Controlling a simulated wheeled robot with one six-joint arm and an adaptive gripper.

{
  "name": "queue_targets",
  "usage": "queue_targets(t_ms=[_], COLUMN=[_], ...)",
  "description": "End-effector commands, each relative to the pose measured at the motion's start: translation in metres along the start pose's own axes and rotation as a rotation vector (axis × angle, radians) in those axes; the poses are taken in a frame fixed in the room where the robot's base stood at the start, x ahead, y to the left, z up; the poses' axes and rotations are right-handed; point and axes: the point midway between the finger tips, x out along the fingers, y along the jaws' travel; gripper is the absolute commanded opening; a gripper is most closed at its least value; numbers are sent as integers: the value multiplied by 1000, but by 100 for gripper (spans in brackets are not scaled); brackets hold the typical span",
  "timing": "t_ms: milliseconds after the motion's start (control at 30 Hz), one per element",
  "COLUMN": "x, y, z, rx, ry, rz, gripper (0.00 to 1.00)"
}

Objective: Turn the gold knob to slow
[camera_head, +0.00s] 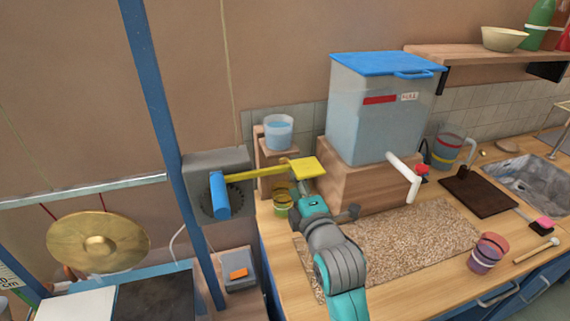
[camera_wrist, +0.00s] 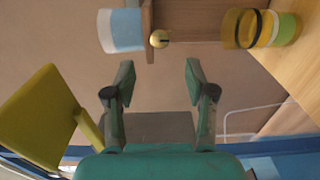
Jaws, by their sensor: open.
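A small round gold knob (camera_wrist: 160,39) with a dark mark shows in the wrist view, at the edge of a wooden shelf piece (camera_wrist: 185,20). I cannot make out the knob in the head view, where the yellow paddle and my gripper crowd that area. My gripper (camera_wrist: 160,70) is open and empty. In the wrist view the knob lies beyond the fingertips, roughly centred between them and apart from them. In the head view my gripper (camera_head: 308,198) is just below the yellow paddle (camera_head: 307,167). I see no readable "slow" mark.
The yellow paddle (camera_wrist: 38,115) also shows beside my gripper in the wrist view. A cup of blue water (camera_head: 279,133) stands on the small shelf, with a yellow banded cup (camera_head: 283,202) below. A lidded water tank (camera_head: 375,115) stands right. A pebbly mat (camera_head: 420,240) covers the counter.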

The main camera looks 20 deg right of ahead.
Motion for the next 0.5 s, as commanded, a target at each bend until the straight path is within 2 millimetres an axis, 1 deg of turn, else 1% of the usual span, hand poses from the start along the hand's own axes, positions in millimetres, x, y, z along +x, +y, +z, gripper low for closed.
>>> queue_targets(t_ms=[33, 100, 300, 400, 500], x=[10, 23, 56, 68, 76], y=[1, 1, 1, 1, 0], z=[0, 0, 0, 0, 0], rx=[0, 0, 1, 1, 1], ry=[0, 0, 0, 0, 0], rz=[2, 2, 2, 2, 0], gripper=[55, 55, 55, 55, 55])
